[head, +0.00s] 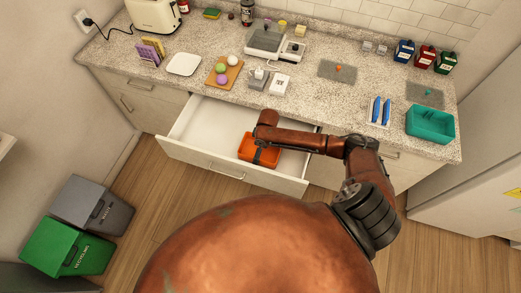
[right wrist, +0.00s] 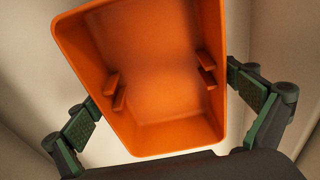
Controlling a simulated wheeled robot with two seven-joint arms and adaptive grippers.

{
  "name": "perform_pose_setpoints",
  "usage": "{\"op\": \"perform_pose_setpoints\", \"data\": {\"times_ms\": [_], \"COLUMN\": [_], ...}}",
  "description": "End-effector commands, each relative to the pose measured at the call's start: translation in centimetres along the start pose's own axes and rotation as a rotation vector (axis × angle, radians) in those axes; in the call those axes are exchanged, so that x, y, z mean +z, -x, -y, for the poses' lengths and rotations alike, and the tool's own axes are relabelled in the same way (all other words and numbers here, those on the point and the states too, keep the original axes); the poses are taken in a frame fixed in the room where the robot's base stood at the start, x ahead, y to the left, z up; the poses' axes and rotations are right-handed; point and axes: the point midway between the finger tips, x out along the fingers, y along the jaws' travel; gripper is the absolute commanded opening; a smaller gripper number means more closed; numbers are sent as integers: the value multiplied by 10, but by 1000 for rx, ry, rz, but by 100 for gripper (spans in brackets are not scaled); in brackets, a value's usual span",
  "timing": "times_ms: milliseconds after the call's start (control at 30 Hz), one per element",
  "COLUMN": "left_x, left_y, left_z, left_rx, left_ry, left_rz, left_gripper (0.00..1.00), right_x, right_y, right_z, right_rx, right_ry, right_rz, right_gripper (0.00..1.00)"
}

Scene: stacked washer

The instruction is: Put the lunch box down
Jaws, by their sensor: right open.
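The lunch box (head: 246,153) is an orange open-topped box inside the pulled-out drawer. In the right wrist view the lunch box (right wrist: 150,60) shows its empty inside, with small ribs on its walls. My right gripper (head: 262,155) reaches down into the drawer over the box. Its jaws are open, with one finger on either side of the box; I cannot tell whether they touch its walls. My arm hides part of the box in the head view. My left gripper is not in view.
The white drawer (head: 203,122) is open, with free floor left of the box. The granite counter (head: 308,98) above holds a cutting board (head: 223,73), a scale, a teal bin (head: 430,123) and several canisters. Two waste bins stand on the floor at left.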

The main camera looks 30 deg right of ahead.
Motion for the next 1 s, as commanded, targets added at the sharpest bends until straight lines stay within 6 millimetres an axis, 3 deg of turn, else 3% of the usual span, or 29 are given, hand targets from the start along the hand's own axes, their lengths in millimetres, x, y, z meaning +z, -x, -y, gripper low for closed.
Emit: {"op": "perform_pose_setpoints", "data": {"times_ms": [533,700,1000], "left_x": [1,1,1], "left_y": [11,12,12], "left_z": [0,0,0], "left_rx": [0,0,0], "left_ry": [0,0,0], "left_rz": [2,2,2], "left_gripper": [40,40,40], "right_x": [-1,0,0], "right_y": [102,116,120], "right_z": [-1,0,0], "right_rx": [2,0,0], "right_ry": [1,0,-1], "right_rz": [-2,0,0], "right_gripper": [100,100,100]}}
